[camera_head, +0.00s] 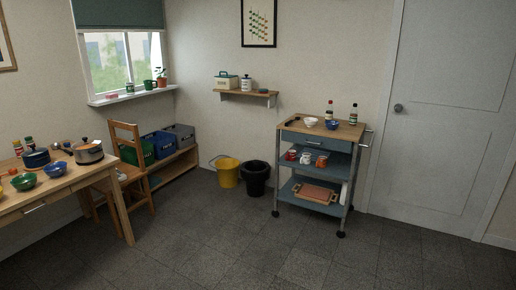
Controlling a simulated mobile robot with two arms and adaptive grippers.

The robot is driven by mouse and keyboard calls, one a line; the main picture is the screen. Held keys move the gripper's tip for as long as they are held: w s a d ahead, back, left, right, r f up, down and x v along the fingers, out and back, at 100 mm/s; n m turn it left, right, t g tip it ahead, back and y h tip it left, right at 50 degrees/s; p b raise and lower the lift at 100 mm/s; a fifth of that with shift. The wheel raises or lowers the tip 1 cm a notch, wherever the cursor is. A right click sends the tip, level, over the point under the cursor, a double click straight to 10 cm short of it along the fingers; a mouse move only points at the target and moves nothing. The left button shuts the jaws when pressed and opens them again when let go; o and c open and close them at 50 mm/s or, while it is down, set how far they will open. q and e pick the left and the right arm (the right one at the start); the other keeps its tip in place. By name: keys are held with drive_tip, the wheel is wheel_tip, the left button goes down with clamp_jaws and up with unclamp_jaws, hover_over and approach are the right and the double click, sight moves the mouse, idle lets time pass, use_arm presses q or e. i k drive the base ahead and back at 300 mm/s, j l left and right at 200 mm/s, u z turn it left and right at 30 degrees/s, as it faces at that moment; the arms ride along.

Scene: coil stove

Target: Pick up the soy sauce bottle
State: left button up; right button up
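Two small dark bottles stand upright on the wooden top of the rolling cart, at the right of the head view. The left one (329,111) has a reddish cap and the right one (353,115) has a pale label. Two more small containers, one with a red top (18,148) and one darker (29,144), stand at the back of the table at the far left. The labels are too small to read, so I cannot tell which is the soy sauce bottle. Neither of my grippers is in view.
The cart (302,144) also holds a white bowl (311,122) and a blue bowl (332,125). A yellow bucket (228,174) and a black bucket (255,180) stand left of it. A chair (127,149) stands beside the table (45,199). The middle floor is clear.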

sight(329, 111)
drive_tip(key=i, duration=2.45)
drive_tip(key=i+j+z, duration=0.1)
drive_tip(key=i+z, duration=0.35)
drive_tip(key=i+j+z, duration=0.3)
drive_tip(key=i+z, duration=0.2)
drive_tip(key=i+j+z, duration=0.45)
